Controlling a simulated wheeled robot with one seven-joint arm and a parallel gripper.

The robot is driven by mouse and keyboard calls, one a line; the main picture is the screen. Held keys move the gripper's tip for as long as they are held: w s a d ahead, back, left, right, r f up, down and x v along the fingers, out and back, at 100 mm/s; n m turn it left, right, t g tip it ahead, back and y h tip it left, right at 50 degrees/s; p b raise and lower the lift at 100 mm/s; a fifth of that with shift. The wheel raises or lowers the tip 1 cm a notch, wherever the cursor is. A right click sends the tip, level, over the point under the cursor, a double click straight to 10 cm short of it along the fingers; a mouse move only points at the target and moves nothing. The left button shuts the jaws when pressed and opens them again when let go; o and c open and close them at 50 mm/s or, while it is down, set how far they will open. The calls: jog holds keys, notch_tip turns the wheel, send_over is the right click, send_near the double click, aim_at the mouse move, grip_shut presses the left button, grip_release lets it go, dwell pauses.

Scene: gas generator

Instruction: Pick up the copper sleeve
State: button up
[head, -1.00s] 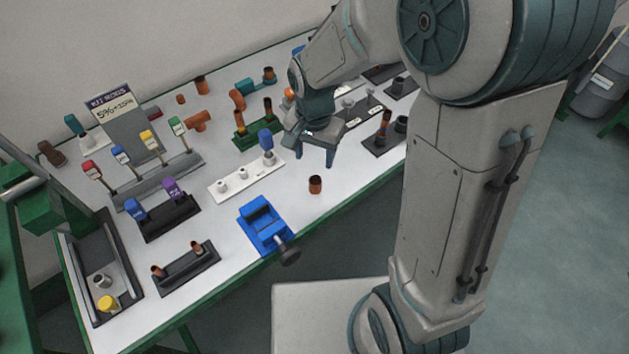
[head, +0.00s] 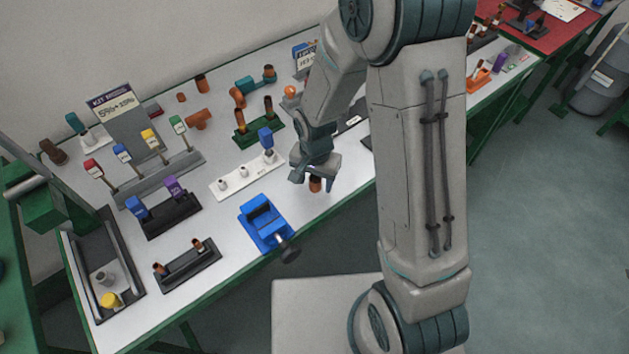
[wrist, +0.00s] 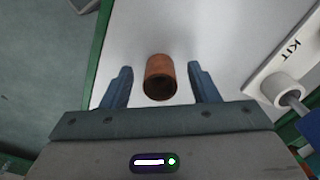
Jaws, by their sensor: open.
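The copper sleeve (head: 315,184) is a short brown hollow cylinder standing alone on the white tabletop near its front edge. In the head view my gripper is right above it and hides part of it. In the wrist view the copper sleeve (wrist: 160,78) lies between my two blue-grey fingers, with a gap on each side. My gripper (wrist: 160,88) is open and empty, and it also shows in the head view (head: 314,182). I cannot tell from these views how far the fingertips are above the tabletop.
A blue vise (head: 264,224) stands left of the sleeve at the front edge. A white holder (head: 247,176) with a blue-topped piece lies behind it, and a green stand (head: 258,131) with copper pieces is farther back. The tabletop around the sleeve is bare.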

jog(key=c, duration=0.9)
jog(key=shift+c, duration=0.2)
jog(key=shift+r, duration=0.1)
